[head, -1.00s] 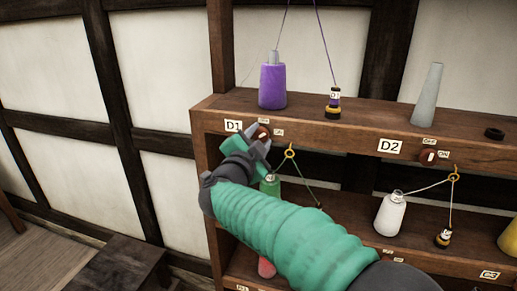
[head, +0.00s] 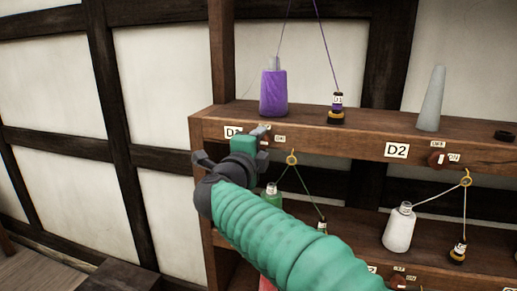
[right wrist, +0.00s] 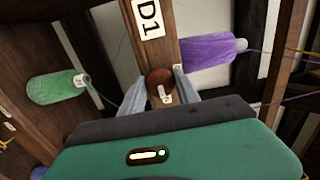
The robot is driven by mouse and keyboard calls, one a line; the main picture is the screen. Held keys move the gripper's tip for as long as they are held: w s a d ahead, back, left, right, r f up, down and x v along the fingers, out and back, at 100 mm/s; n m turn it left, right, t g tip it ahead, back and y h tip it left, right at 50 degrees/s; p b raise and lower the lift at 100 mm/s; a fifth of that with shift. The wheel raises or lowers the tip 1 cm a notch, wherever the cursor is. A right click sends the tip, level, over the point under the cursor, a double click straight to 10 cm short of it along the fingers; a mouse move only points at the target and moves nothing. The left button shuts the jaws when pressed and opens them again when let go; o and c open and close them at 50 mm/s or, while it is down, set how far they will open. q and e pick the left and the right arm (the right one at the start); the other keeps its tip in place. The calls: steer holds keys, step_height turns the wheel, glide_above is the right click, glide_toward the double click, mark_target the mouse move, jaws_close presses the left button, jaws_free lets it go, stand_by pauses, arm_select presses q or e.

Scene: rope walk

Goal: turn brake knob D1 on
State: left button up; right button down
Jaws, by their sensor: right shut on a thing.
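Brake knob D1 is a round red-brown knob (right wrist: 158,84) with a pale mark, on the front edge of the upper shelf board beside the D1 label (right wrist: 149,18). In the head view my right gripper (head: 263,141) covers most of the knob and part of the D1 label (head: 232,132). In the right wrist view the two grey fingers of my right gripper (right wrist: 160,88) stand on either side of the knob, shut on it. The exact angle of the knob's mark is hard to read. My left gripper is not in view.
A purple spool (head: 273,93) and a small D1 bobbin (head: 336,108) stand on the shelf above. A green spool (head: 272,195) is below, by the wrist. Knob D2 (head: 436,159), its label (head: 396,151) and a white spool (head: 399,229) are to the right.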

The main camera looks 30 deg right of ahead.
steer(key=shift+f, duration=0.45)
steer(key=c, duration=1.1)
jaws_free()
steer(key=shift+c, duration=0.2)
steer(key=shift+o, duration=1.1)
steer(key=shift+s+a+r, duration=0.1)
steer(key=shift+s, duration=0.05)
steer(key=shift+s+r, duration=0.1)
steer(key=shift+r, duration=0.1)
steer(key=b+v, duration=0.4)
steer(key=v, duration=1.2)
steer(key=shift+a, duration=0.45)
steer(key=shift+s+d, duration=0.1)
steer(key=shift+s, duration=0.05)
